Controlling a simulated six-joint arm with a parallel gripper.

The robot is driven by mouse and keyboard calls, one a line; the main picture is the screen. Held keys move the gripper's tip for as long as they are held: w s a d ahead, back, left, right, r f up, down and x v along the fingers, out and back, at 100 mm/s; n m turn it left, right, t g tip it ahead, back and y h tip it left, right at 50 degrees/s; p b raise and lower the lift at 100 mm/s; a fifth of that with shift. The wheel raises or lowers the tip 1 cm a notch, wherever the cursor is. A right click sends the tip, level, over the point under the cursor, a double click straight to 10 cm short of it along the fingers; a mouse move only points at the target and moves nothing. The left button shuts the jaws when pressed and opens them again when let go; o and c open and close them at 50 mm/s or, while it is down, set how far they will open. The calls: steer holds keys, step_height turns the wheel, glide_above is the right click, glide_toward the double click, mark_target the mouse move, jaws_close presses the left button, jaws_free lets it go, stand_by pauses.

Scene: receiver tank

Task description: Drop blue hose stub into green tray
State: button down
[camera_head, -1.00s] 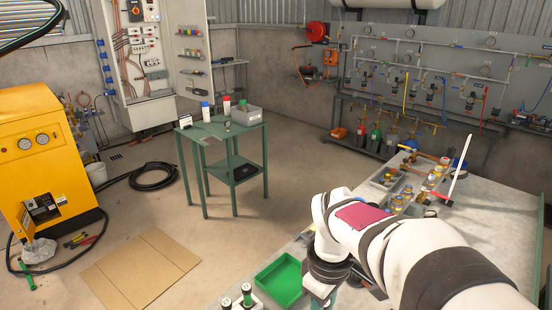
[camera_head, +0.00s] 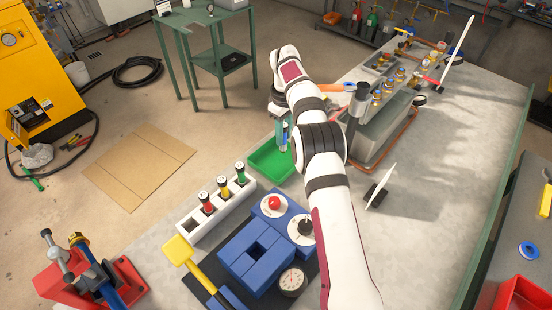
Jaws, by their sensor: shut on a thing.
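The green tray (camera_head: 262,163) lies on the grey bench near its left edge, partly hidden behind my arm. My gripper (camera_head: 282,138) hangs over the tray's upper right part, pointing down. It is shut on the blue hose stub (camera_head: 284,132), of which only a small blue piece shows between the fingers. The stub appears to be above the tray floor, but the exact height cannot be told.
A white rack (camera_head: 218,214) with red, yellow and green-topped items stands in front of the tray. A blue block fixture (camera_head: 257,253) with a red button is nearer. A grey tub (camera_head: 378,137) stands right of my arm.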

steer(key=shift+f, duration=0.9)
steer(key=c, duration=0.6)
jaws_free()
steer(key=shift+o, duration=0.2)
steer(key=shift+r, duration=0.1)
step_height(320, 180, up, 7)
steer(key=shift+r, duration=0.2)
